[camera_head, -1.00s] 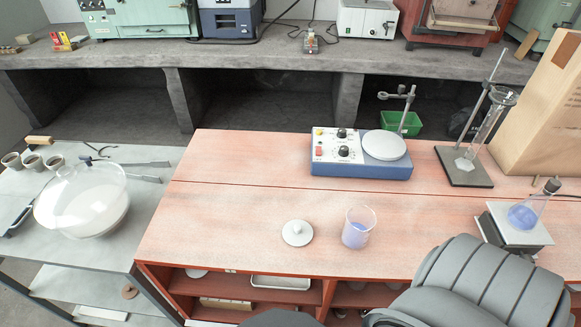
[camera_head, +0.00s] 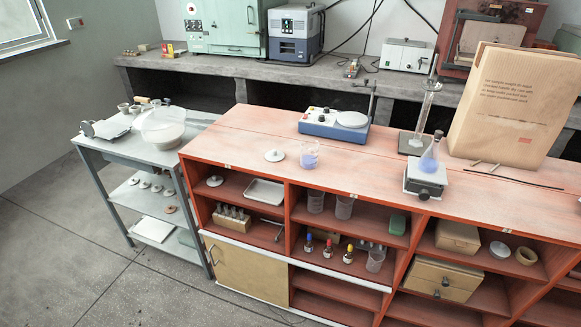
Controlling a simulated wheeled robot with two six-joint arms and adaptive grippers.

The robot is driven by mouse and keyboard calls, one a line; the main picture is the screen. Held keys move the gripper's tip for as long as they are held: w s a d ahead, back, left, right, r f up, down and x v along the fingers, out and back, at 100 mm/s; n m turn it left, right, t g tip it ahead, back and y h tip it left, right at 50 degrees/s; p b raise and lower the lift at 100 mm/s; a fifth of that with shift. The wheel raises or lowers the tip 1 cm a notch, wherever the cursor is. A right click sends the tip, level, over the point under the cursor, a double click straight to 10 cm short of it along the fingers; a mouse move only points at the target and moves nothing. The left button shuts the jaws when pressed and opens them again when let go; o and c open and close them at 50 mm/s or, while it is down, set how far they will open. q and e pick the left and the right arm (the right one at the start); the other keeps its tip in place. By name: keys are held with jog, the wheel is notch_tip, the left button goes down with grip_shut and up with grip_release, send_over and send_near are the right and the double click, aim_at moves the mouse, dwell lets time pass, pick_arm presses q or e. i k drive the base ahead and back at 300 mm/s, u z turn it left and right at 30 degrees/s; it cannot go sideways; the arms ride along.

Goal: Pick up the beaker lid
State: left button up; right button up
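The beaker lid (camera_head: 274,155), a white disc with a small knob, lies flat on the red bench top (camera_head: 235,146), near its front edge. The beaker (camera_head: 309,155), clear glass with blue liquid, stands just to the right of the lid, apart from it and uncovered. Neither of my grippers shows in the head view.
A blue hotplate stirrer (camera_head: 333,124) stands behind the beaker. A flask with blue liquid (camera_head: 429,160) stands on a small platform to the right, before a cardboard box (camera_head: 512,105). A grey side table (camera_head: 108,147) holds a large glass vessel (camera_head: 162,128).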

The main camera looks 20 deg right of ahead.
aim_at(274, 155)
jog(key=z, duration=1.35)
jog(key=i, duration=1)
jog(key=z, duration=0.05)
